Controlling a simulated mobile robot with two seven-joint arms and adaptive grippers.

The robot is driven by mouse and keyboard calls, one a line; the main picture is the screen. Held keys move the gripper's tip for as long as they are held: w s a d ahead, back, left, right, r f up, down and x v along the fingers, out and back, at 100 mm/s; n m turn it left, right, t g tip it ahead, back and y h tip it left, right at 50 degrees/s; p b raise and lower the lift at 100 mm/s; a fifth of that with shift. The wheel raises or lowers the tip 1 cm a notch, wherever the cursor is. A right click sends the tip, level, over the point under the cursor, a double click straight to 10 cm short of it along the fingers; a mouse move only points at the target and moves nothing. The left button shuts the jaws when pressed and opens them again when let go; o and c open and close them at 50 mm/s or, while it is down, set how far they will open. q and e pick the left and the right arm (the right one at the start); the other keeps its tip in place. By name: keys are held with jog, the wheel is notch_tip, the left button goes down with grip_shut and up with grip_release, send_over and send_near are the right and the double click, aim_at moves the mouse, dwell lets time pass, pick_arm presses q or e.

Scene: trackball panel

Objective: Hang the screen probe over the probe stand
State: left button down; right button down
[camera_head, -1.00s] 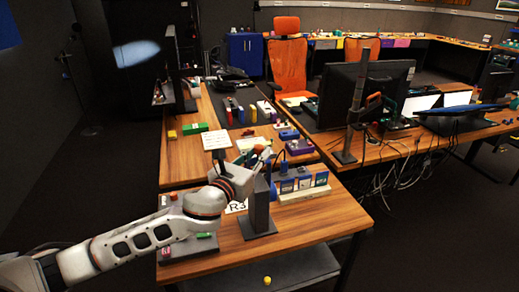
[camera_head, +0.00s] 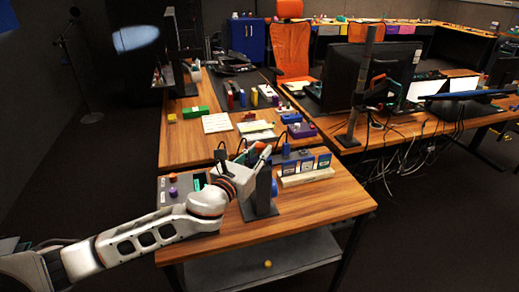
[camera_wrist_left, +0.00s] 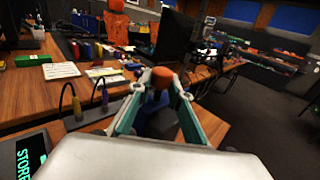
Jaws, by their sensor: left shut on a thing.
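My left gripper (camera_head: 258,152) is shut on the screen probe, which shows an orange-red end (camera_head: 261,145). In the left wrist view the orange-red end (camera_wrist_left: 161,77) sits between the fingers (camera_wrist_left: 160,90), with a dark blue part behind and below. The probe stand (camera_head: 262,190) is a dark grey upright on a flat foot near the front of the small wooden table. My gripper is at the stand's upper part, overlapping it in the head view. Whether the probe touches the stand cannot be told. My right gripper is not in view.
A control panel (camera_head: 172,200) with red and purple knobs and a green display lies left of the stand, partly behind my arm. A rack of blue modules (camera_head: 306,172) stands behind the stand to the right. The table's front right (camera_head: 335,200) is clear.

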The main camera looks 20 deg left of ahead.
pick_arm(q)
jog(key=shift+f, duration=0.2)
jog(key=c, duration=1.8)
grip_release()
jog(key=shift+f, duration=0.15)
